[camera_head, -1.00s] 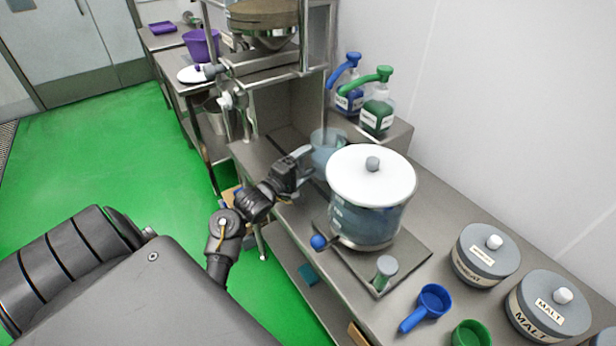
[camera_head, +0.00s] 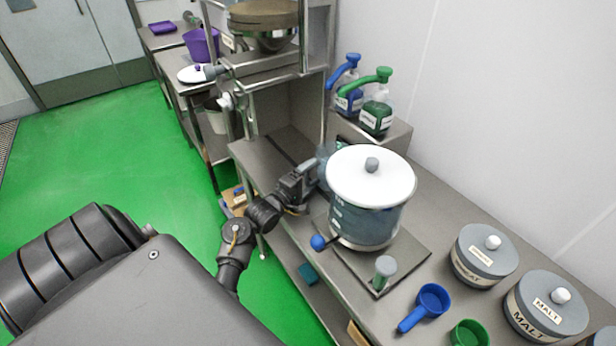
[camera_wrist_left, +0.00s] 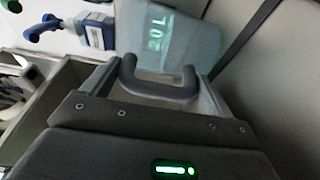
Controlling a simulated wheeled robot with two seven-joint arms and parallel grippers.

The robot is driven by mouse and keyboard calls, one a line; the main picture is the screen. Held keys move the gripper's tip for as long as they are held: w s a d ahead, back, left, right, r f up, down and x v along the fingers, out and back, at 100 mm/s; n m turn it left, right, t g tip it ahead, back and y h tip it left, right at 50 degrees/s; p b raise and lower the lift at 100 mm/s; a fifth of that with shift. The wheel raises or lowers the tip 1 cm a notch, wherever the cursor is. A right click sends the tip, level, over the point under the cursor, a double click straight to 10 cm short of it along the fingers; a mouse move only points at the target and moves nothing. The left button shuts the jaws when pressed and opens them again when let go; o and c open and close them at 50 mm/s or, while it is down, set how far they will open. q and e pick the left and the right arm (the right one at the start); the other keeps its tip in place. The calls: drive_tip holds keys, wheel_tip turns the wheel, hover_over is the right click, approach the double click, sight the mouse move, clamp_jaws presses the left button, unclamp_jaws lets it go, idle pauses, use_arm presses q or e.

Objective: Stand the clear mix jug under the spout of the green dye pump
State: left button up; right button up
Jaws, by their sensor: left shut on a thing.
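The clear mix jug (camera_head: 323,163) is mostly hidden behind the large white-lidded vessel in the head view. In the left wrist view the jug (camera_wrist_left: 168,38) shows its "2.0 L" mark and its grey handle. My left gripper (camera_head: 309,174) is shut on the jug's handle; in the wrist view the handle lies between its fingers (camera_wrist_left: 158,85). The green dye pump (camera_head: 377,117) stands on a raised shelf behind the vessel, its green spout (camera_head: 350,87) pointing left. The jug is left of and nearer than the pump. I cannot tell whether it touches the bench. My right gripper is out of view.
The white-lidded vessel (camera_head: 370,190) stands close right of the jug. The blue dye pump (camera_head: 348,100) stands left of the green one; it also shows in the wrist view (camera_wrist_left: 95,32). Lidded tubs and scoops (camera_head: 431,301) occupy the front right. Bench under the steel frame (camera_head: 268,158) is clear.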

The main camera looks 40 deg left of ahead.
use_arm(q)
drive_tip(key=o, duration=1.2)
drive_tip(key=s+b, duration=0.1)
drive_tip(key=s, duration=1)
drive_tip(key=shift+a, duration=0.15)
drive_tip(key=shift+s+r, duration=0.1)
drive_tip(key=shift+s, duration=0.45)
